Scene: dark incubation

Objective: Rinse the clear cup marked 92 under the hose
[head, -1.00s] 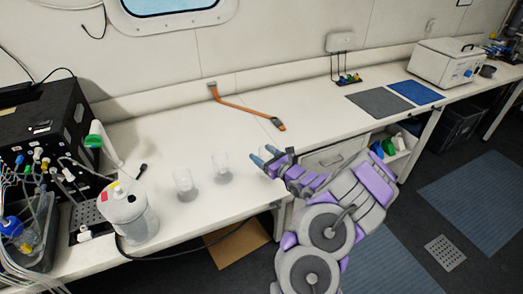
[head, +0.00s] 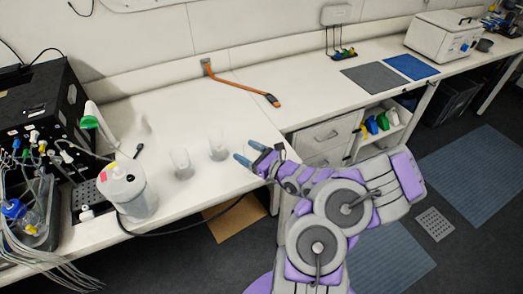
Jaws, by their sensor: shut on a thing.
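Two clear cups stand upright on the white bench, a left cup (head: 182,163) and a right cup (head: 218,146). No marking is readable on either. My gripper (head: 248,155) is low over the bench's front edge, just right of the right cup, its blue fingertips pointing left. An orange hose-like piece (head: 240,87) with a dark end runs from the back wall out over the bench.
A white-lidded clear jug (head: 128,190) and a green-tipped bottle (head: 91,121) stand left of the cups. A black box (head: 38,115) with tubes fills the far left. Grey (head: 375,79) and blue mats (head: 411,66) lie at right. The middle bench is clear.

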